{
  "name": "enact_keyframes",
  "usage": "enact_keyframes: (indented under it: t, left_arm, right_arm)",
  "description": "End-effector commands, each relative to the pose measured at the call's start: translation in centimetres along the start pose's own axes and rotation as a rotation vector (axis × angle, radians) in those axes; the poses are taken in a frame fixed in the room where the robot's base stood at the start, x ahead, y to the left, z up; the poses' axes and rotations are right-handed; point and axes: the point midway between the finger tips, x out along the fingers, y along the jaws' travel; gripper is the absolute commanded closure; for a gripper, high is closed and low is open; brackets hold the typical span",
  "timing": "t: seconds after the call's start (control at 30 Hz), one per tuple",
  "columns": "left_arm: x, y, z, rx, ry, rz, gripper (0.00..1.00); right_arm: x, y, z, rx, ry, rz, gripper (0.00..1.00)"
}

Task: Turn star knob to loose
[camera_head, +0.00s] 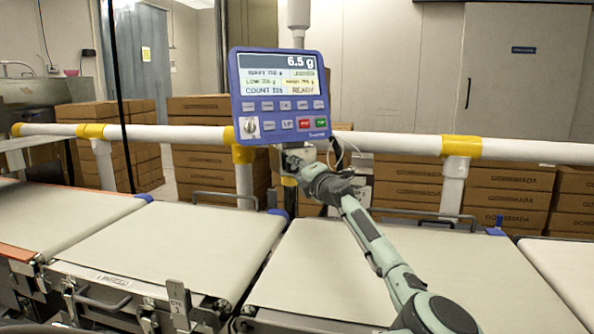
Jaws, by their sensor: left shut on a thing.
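The blue weigher display panel (280,97) reads 6.5 g and READY, and is mounted on a post above the white guard rail. My left gripper (295,160) is at the bracket just under the panel's lower edge, its fingers small and partly dark against the mount. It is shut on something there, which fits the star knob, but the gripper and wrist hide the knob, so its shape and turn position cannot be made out. My right gripper is not in view.
Pale conveyor belts (170,245) run across the front, with another belt (400,275) beneath my arm. The white rail (390,144) with yellow joints crosses behind them. A thin cable (345,150) hangs beside the panel's lower right. Stacked cartons (510,190) stand behind.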

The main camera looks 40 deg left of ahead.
Motion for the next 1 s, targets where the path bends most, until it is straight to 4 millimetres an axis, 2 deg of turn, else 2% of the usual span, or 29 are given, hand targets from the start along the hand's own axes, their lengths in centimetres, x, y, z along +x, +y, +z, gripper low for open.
enact_keyframes:
  t: [0.07,0.1,0.27,0.67,1.0]
  left_arm:
    - [0.0,0.1,0.0,0.001,0.0,0.001,0.93]
    - [0.0,0.1,0.0,0.001,0.0,0.001,0.63]
    - [0.0,0.1,0.0,0.001,0.0,0.001,0.44]
    - [-0.3,0.1,-0.1,0.004,0.001,0.004,0.44]
    - [-3.8,0.1,-0.3,0.007,0.005,0.01,0.44]
  right_arm:
    - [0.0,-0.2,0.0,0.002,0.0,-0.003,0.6]
    - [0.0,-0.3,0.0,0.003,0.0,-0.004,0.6]
    - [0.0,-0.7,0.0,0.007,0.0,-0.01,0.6]
    - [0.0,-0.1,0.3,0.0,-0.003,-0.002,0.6]
    - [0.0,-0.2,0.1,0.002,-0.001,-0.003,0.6]
